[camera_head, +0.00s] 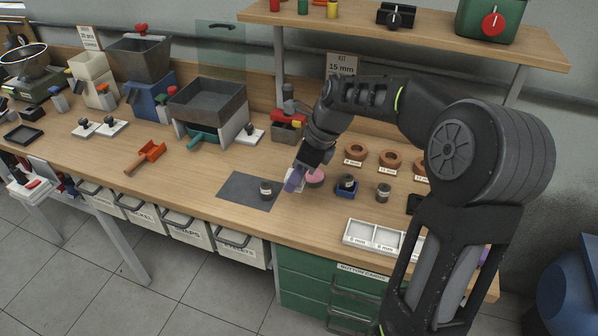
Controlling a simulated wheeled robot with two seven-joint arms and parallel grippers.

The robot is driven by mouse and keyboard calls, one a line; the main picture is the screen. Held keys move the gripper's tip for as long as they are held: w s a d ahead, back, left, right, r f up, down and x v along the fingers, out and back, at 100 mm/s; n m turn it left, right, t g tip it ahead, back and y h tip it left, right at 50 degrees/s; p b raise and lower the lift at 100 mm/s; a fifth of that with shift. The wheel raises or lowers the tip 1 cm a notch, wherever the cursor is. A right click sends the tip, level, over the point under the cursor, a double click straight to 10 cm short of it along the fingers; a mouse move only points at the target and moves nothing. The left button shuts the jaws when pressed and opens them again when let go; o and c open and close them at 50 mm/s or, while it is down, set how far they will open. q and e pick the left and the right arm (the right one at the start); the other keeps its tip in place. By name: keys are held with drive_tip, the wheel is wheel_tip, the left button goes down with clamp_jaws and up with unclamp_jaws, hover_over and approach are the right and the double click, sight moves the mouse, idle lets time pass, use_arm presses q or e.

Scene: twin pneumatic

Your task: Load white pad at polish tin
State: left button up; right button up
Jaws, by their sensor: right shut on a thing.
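The round polish tin (315,178) with a pink top stands on the wooden bench just right of my right gripper. My right gripper (295,179) comes down from the upper right beside the tin, with purple at its tips. It is shut on what seems to be the white pad, mostly hidden by the fingers. A little white shows by the tips, but I cannot tell if it is the pad or a card. I cannot tell whether pad and tin touch. My left gripper is out of view.
A white divided tray (360,233) sits near the front edge.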

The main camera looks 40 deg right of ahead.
drive_tip(key=a+f+n+g, duration=0.1)
drive_tip(key=a+n, duration=0.2)
drive_tip(key=a+f+n+g+y, duration=0.1)
drive_tip(key=a+f+n, duration=0.1)
drive_tip(key=a+n, duration=0.1)
drive_tip(key=a+f+n+g, duration=0.1)
drive_tip(key=a+f+n, duration=0.1)
drive_tip(key=a+n, duration=0.1)
drive_tip(key=shift+w+a+n+g+y, duration=0.15)
drive_tip(key=shift+w+n+g+y, duration=0.15)
drive_tip(key=shift+w+y, duration=0.1)
drive_tip(key=s+a+f+n+g+h, duration=0.1)
drive_tip(key=a+f+n+g, duration=0.1)
drive_tip(key=a+n, duration=0.5)
drive_tip(key=shift+s+f+n+g, duration=0.25)
drive_tip(key=shift+f+n+g, duration=0.15)
drive_tip(key=shift+f+n, duration=0.25)
